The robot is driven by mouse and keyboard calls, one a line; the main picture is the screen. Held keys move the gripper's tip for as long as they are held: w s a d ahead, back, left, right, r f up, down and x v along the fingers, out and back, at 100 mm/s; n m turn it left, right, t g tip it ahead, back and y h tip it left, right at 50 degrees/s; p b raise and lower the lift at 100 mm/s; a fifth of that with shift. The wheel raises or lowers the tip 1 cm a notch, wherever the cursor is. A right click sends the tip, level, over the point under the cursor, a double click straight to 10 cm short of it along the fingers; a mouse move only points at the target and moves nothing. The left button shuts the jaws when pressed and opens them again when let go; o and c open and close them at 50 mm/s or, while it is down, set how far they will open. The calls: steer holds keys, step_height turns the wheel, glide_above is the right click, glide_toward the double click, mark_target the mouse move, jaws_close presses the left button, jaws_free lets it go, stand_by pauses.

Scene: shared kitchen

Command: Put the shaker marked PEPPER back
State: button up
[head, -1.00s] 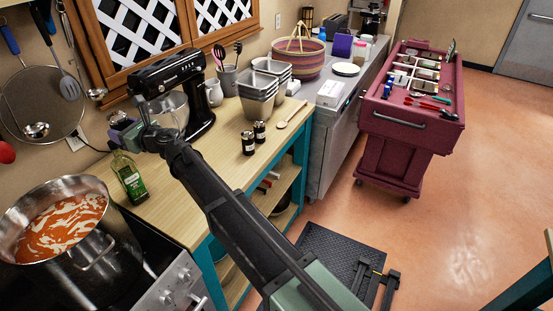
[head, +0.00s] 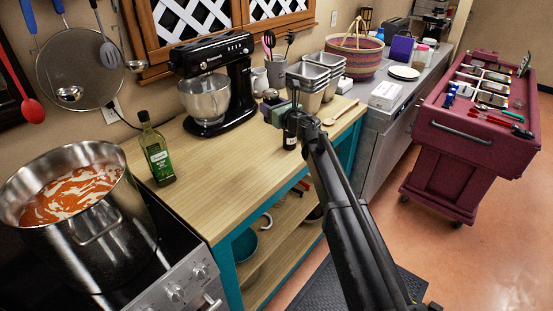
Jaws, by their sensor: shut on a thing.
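My gripper (head: 277,108) is above the wooden counter (head: 225,172), left of the steel pans. It is shut on a small dark thing with a greyish top (head: 269,96), which seems to be a shaker; no lettering can be read on it. A dark shaker with a pale label (head: 291,132) stands on the counter just below and right of the gripper, partly covered by my arm. Its lettering is too small to read. Whether a second shaker stands behind my arm cannot be seen. I cannot tell how far the held thing is above the counter.
A black stand mixer (head: 212,88) is left of the gripper. A utensil crock (head: 276,70) and stacked steel pans (head: 318,74) stand behind. A wooden spoon (head: 342,112) lies to the right. An oil bottle (head: 156,150) and a soup pot (head: 75,205) are left. The counter's front middle is clear.

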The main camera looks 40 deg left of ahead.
step_height(320, 180, down, 17)
steer(key=b, duration=1.4)
steer(key=shift+r, duration=0.3)
steer(key=shift+f, duration=0.3)
steer(key=o, duration=1.1)
steer(key=shift+r, duration=0.1)
steer(key=shift+r, duration=0.25)
steer(key=v, duration=1.2)
